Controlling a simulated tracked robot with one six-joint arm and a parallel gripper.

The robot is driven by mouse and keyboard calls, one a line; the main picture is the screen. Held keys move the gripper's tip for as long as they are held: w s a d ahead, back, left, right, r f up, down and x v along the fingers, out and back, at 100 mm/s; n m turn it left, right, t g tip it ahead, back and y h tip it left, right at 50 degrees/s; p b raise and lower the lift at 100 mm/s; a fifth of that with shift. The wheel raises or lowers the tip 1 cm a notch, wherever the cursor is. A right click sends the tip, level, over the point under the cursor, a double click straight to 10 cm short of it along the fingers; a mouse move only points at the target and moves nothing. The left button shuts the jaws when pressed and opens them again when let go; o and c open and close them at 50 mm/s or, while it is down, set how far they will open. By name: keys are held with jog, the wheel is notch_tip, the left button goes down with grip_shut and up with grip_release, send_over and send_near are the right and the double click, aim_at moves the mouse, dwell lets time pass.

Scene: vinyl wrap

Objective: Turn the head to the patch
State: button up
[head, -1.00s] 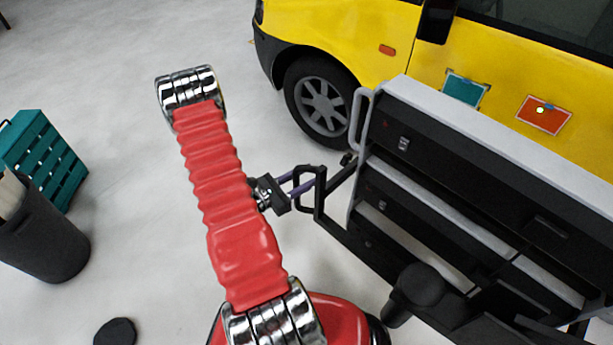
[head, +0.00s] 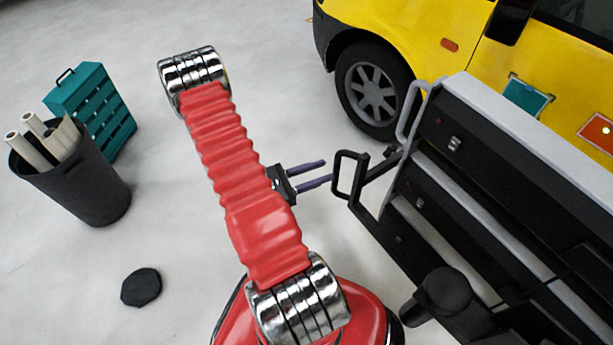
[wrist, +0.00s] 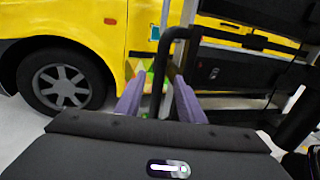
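The yellow van's side carries a teal patch (head: 526,96) and an orange-red patch (head: 598,134) with a small bright dot. In the head view the teal patch is at the upper right and the orange-red one is cut by the right edge. My gripper (head: 328,172) is open and empty, its two purple fingers apart, just left of the cart's black handle. In the wrist view the fingers (wrist: 160,102) show on either side of the handle's black bar. A sliver of teal (wrist: 155,33) shows above them; the orange-red patch cannot be made out there.
A black and grey drawer cart (head: 475,190) stands between my gripper and the van (head: 405,28). A black bin (head: 88,190) with white rolls, a teal crate (head: 108,125) and a dark flat disc (head: 141,287) are on the left. The floor between is clear.

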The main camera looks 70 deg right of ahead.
jog(key=shift+v, duration=1.95)
jog(key=shift+f, duration=0.1)
